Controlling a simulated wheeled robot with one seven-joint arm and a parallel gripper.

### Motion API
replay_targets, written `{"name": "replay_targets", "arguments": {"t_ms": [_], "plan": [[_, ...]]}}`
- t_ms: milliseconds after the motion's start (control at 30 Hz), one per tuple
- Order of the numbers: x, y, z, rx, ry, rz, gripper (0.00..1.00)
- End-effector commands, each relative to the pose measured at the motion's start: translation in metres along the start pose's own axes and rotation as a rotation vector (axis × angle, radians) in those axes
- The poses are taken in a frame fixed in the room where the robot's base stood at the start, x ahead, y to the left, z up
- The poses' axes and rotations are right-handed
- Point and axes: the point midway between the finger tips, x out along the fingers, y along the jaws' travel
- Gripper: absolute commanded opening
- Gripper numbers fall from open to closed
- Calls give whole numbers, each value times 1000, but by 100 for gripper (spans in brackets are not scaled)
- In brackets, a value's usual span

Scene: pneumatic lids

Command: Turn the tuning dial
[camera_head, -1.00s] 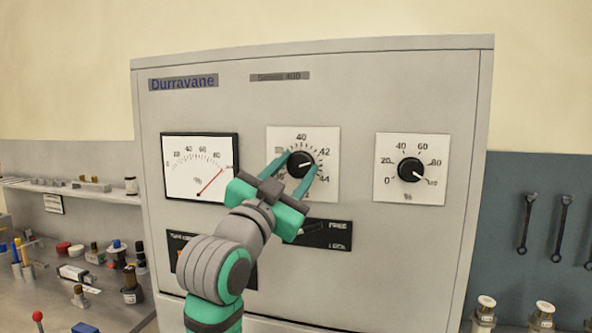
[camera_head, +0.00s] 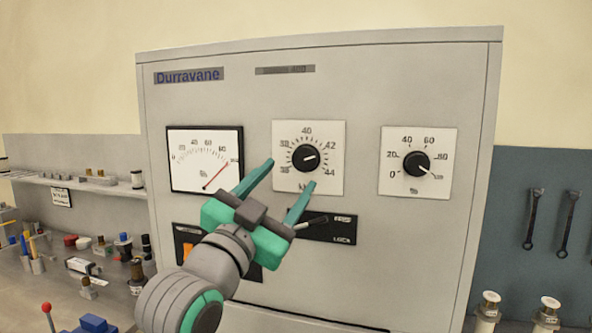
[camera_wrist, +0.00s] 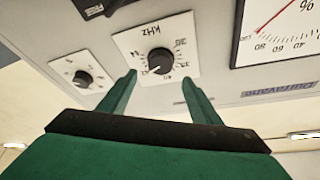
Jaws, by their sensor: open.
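The tuning dial (camera_head: 307,157) is a black round knob on a white kHz plate in the middle of the grey cabinet front. Its white pointer aims right, between 42 and 44. My gripper (camera_head: 291,173) is open and empty, below and left of the knob in the head view, with its fingertips apart from it. In the wrist view, which is upside down, the tuning dial (camera_wrist: 160,60) shows uncovered beyond the two spread fingers of my gripper (camera_wrist: 159,77).
A needle meter (camera_head: 205,159) is left of the dial, its needle near the scale's top end. A percent knob (camera_head: 416,164) is at right. A FREE/LOCK lever plate (camera_head: 335,229) lies below, partly hidden by my finger. A cluttered bench stands left; wrenches (camera_head: 532,220) hang right.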

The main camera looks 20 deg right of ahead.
Motion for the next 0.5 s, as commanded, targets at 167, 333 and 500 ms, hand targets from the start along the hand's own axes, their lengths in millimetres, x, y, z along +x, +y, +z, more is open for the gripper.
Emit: {"name": "replay_targets", "arguments": {"t_ms": [167,333,500], "plan": [[-25,0,0,1,0,-1,58],[-34,1,0,1,0,2,58],[-35,1,0,1,0,2,58]]}}
